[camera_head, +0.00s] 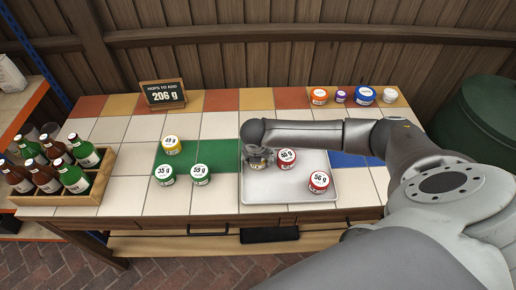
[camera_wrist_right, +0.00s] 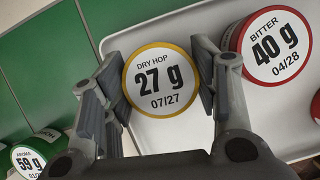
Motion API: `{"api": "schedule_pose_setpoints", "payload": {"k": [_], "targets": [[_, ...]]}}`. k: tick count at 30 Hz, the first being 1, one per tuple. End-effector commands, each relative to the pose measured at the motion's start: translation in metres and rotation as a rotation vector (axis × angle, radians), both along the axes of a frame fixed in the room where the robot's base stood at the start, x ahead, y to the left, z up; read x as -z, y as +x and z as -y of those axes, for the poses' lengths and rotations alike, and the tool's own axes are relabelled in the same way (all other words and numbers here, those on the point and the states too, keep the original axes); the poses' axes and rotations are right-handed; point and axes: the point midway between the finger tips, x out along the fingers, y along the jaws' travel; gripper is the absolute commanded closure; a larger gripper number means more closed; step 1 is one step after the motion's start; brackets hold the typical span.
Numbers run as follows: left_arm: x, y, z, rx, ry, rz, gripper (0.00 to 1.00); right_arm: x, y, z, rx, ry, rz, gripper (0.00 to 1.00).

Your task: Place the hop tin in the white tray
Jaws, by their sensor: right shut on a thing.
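My right gripper (camera_head: 258,160) is over the left part of the white tray (camera_head: 262,187). In the right wrist view, my right gripper (camera_wrist_right: 160,85) is shut on a yellow-rimmed hop tin (camera_wrist_right: 160,82), marked "DRY HOP 27 g 07/27". One finger is on each side of the tin. The tin is over the tray floor, close to the tray's left edge; I cannot tell whether it touches the floor. The head view mostly hides it behind the gripper. A red-rimmed tin (camera_wrist_right: 276,46), marked "BITTER 40 g", sits in the tray beside it. Another red-rimmed tin (camera_head: 319,181) stands farther right in the tray.
A yellow tin (camera_head: 172,144) and two green-rimmed tins (camera_head: 163,175) (camera_head: 201,174) stand left of the tray. A bottle crate (camera_head: 88,190) is at the far left. A sign (camera_head: 163,94) reads 206 g. Several colored jars (camera_head: 363,96) line the back right.

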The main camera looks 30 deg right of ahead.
Motion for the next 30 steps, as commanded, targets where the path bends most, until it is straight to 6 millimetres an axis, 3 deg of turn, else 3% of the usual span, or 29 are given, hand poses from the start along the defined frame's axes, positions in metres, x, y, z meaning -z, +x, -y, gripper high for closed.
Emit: {"api": "schedule_pose_setpoints", "payload": {"k": [11, 12, 16, 30], "targets": [[0.0003, -0.001, -0.0002, 0.001, 0.001, -0.002, 1.0, 0.0042, -0.0001, -0.0006, 0.0, 0.001, 0.0, 0.69], [0.0002, -0.001, -0.0002, 0.001, 0.001, -0.002, 1.0, 0.0039, 0.0, -0.0005, 0.0, 0.001, 0.001, 0.41], [0.0002, -0.0009, -0.0003, 0.001, 0.001, -0.002, 1.0, 0.0037, -0.0001, -0.0006, 0.0, 0.001, 0.001, 0.25], [0.0, -0.0008, -0.0021, 0.002, 0.003, -0.002, 1.0, -0.0043, -0.0008, -0.0017, -0.001, 0.001, 0.002, 0.24]]}}
